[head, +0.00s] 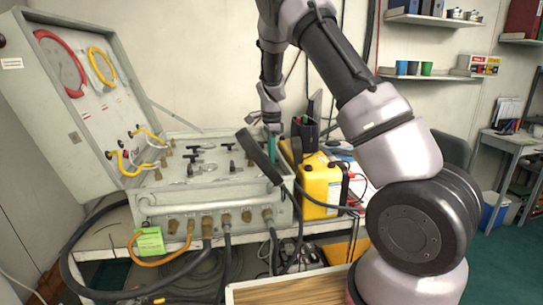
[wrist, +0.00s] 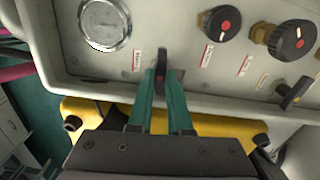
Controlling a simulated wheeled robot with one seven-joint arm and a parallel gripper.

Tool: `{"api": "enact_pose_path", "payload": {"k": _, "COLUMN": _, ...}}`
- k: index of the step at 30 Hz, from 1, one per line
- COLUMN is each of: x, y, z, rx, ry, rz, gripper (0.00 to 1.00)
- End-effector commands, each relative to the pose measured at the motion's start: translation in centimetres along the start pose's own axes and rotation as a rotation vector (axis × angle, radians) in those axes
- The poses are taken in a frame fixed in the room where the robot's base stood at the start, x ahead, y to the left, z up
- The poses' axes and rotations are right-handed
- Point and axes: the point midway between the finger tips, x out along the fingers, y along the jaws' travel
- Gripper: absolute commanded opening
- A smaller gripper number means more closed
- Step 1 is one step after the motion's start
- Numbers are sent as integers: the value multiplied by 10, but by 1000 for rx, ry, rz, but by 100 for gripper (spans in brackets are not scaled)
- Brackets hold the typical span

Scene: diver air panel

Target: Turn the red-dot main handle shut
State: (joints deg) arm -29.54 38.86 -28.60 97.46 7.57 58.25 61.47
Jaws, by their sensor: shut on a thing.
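The red-dot main handle (wrist: 162,60) is a slim black lever with a red mark, on the grey air panel (wrist: 190,85) in the wrist view. It points up and down in that picture, with a small label on its left. My gripper (wrist: 161,88) has teal fingers, one on each side of the lever, and is shut on it. The fingers hide part of the lever's lower end. In the head view my gripper (head: 272,148) is at the panel's right end, and the held handle cannot be made out there.
Beside the handle are a round gauge (wrist: 105,24), two round black knobs with red dots (wrist: 222,22) (wrist: 292,40) and another black lever (wrist: 294,92). A yellow case (head: 320,187) stands right of the panel. Hoses (head: 80,235) hang in front, and the open lid (head: 75,95) rises at left.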

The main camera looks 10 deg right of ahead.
Motion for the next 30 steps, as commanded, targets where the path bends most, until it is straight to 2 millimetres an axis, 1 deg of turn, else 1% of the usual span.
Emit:
{"api": "enact_pose_path", "payload": {"k": 9, "x": -1, "y": -1, "z": 0, "rx": 80, "ry": -1, "rz": -2, "gripper": 0}}
{"api": "enact_pose_path", "payload": {"k": 22, "x": -1, "y": -1, "z": 0, "rx": 87, "ry": -1, "rz": -2, "gripper": 0}}
{"api": "enact_pose_path", "payload": {"k": 23, "x": -1, "y": -1, "z": 0, "rx": 87, "ry": -1, "rz": -2, "gripper": 24}}
{"api": "enact_pose_path", "payload": {"k": 24, "x": -1, "y": -1, "z": 0, "rx": 86, "ry": -1, "rz": -2, "gripper": 40}}
{"api": "enact_pose_path", "payload": {"k": 25, "x": -1, "y": -1, "z": 0, "rx": 86, "ry": -1, "rz": -2, "gripper": 47}}
{"api": "enact_pose_path", "payload": {"k": 30, "x": 0, "y": -1, "z": 0, "rx": 86, "ry": -1, "rz": -1, "gripper": 47}}
